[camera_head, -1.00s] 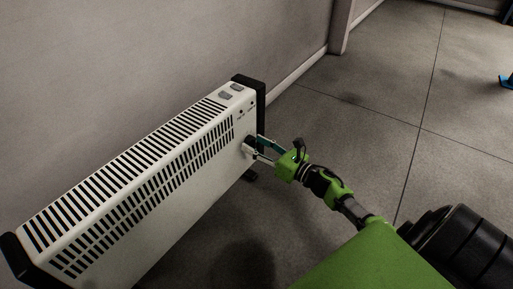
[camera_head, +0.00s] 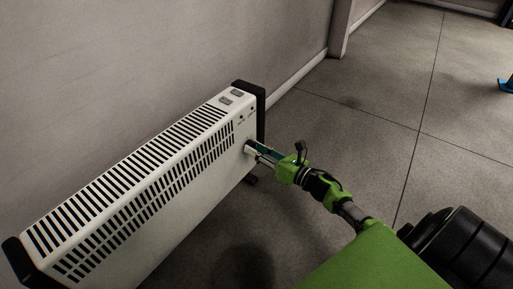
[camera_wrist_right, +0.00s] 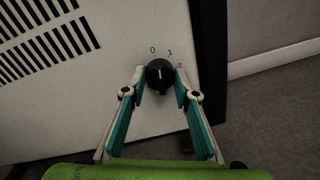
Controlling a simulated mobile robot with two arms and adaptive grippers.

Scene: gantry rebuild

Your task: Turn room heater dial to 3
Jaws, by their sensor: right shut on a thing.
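The white room heater (camera_head: 165,190) with black end caps stands along the wall. Its black dial (camera_wrist_right: 159,76) shows in the right wrist view, with a white mark pointing roughly upward; the printed 0, 1 and 2 are readable around it. I cannot see a 3. My right gripper (camera_head: 251,149) reaches the heater's front face near its far end. In the right wrist view its two fingers (camera_wrist_right: 160,80) are on either side of the dial, shut on it. In the head view the fingers hide the dial. My left gripper is not in view.
The wall (camera_head: 150,60) runs close behind the heater. The tiled floor (camera_head: 370,110) to the right is clear, with a blue object (camera_head: 506,85) at the right edge.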

